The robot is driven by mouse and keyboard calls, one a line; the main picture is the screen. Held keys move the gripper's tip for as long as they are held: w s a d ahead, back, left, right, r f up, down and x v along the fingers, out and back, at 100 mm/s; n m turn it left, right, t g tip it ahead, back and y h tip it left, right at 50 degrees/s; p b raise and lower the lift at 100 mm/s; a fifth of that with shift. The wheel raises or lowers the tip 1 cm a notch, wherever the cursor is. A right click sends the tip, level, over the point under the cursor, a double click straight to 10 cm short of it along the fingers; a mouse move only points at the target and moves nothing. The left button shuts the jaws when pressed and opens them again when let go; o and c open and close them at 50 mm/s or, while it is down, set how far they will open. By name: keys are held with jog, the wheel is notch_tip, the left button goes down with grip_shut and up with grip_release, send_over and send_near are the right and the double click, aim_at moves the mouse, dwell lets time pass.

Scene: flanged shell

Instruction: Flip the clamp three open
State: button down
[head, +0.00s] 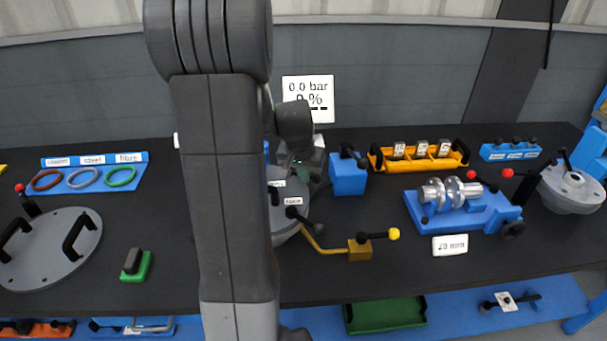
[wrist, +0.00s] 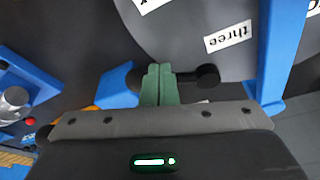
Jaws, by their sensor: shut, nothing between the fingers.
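The grey round shell (wrist: 225,60) fills the upper middle of the wrist view, with a white label reading "three" (wrist: 229,36) on it. A black clamp lever with a round knob (wrist: 207,76) lies below that label. My gripper (wrist: 158,70) has its green fingers together with nothing between them, right at the lever, which shows to their right. I cannot tell whether they touch it. In the head view the shell (head: 285,232) is partly hidden behind my arm, and a black-knobbed clamp (head: 292,212) shows on its right side.
A brass-coloured crank with a yellow knob (head: 360,246) and a blue block (head: 348,177) stand right of the shell. A grey lid (head: 45,262) lies at left.

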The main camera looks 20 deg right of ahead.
jog(key=shift+w+d+n, duration=0.1)
jog(key=shift+d+n, duration=0.15)
jog(key=shift+n, duration=0.25)
jog(key=shift+w+d+n+y, duration=0.3)
jog(key=shift+w+d+n, duration=0.4)
jog(key=shift+w+d, duration=0.15)
jog(key=w+n, duration=0.1)
jog(key=n, duration=0.1)
jog(key=w+d+n+y+b, duration=0.1)
jog(key=w+n, duration=0.1)
jog(key=n, duration=0.1)
jog(key=w+n+y, duration=0.1)
jog(key=n, duration=0.1)
jog(key=shift+w+d+t, duration=0.15)
jog(key=shift+t, duration=0.15)
jog(key=shift+w, duration=0.1)
jog(key=shift+r, duration=0.1)
